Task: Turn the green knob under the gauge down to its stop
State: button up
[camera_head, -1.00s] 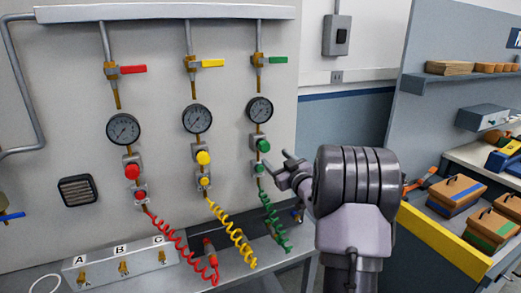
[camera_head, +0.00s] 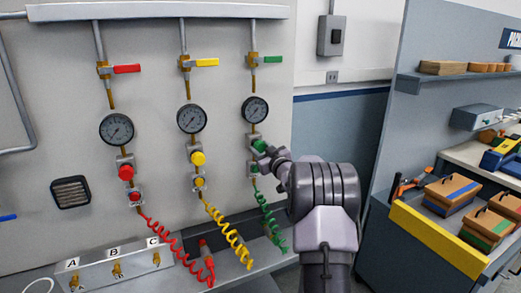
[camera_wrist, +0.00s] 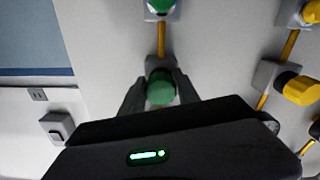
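The green knob (camera_head: 259,146) sits on its valve body under the right-hand gauge (camera_head: 255,109). My gripper (camera_head: 265,156) is close in front of the wall, at the lower right of this knob. In the wrist view, which is upside down, the round green knob (camera_wrist: 160,88) lies between the two fingertips of my gripper (camera_wrist: 160,86), one on each side. The fingers look open around it; contact is not clear. The gauge above the knob is hidden there by my gripper's body. A second, lower green fitting (camera_wrist: 158,6) shows at the top of the wrist view.
The yellow knob (camera_head: 198,158) and red knob (camera_head: 126,172) are to the left on the same panel. The coiled green hose (camera_head: 271,222) hangs below. A green lever (camera_head: 272,59) is above the gauge.

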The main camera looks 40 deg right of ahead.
grip_shut()
jog(key=shift+n+b, duration=0.3)
jog(key=shift+d+f+n+b, duration=0.1)
jog(key=shift+f+n+b, duration=0.05)
jog(key=shift+n+b, duration=1.05)
jog(key=shift+r+n+b, duration=0.2)
jog(key=shift+n+b, duration=1.3)
jog(key=shift+n, duration=1)
jog(key=o, duration=1.1)
grip_release()
